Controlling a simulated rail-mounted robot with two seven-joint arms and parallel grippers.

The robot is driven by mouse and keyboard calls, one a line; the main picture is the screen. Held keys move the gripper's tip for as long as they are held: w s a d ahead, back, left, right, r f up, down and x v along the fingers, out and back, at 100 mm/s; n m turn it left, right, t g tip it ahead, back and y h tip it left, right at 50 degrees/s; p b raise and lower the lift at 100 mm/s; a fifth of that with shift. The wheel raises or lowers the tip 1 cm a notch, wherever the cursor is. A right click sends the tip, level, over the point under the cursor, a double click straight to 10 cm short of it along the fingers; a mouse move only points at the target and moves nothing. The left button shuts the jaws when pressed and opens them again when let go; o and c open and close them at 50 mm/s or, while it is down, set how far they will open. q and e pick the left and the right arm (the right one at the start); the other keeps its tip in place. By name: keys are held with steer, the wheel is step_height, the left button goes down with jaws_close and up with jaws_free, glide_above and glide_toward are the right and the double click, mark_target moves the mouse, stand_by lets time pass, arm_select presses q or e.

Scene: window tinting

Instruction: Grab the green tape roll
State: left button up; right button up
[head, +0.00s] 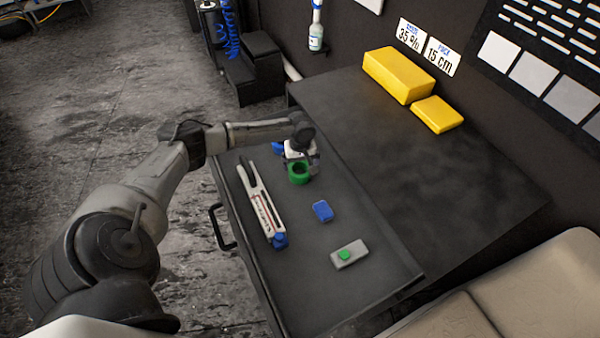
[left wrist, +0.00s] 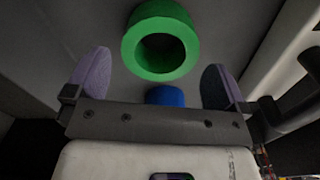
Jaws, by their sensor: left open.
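The green tape roll (head: 299,173) lies in the open drawer, toward its far end. It also shows in the left wrist view (left wrist: 160,42), upper middle, with its dark hole visible. My left gripper (head: 312,163) is right by the roll in the head view. In the left wrist view its two purple-padded fingers (left wrist: 151,78) are wide apart and empty. The roll appears beyond the fingertips, in line with the gap between them, not gripped. My right gripper is not in view.
The drawer (head: 300,262) also holds a white-and-black tool (head: 261,204), a blue block (head: 323,211) and a grey box with a green button (head: 349,254). A blue item (left wrist: 165,96) is near the roll. Yellow blocks (head: 398,75) sit on the dark worktop (head: 440,160).

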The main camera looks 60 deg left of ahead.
mark_target(300, 169)
arm_select(q)
step_height(300, 169, down, 5)
steer(key=shift+d+r+b, duration=0.1)
steer(key=shift+b, duration=0.95)
steer(key=shift+c, duration=0.5)
steer(key=c, duration=0.6)
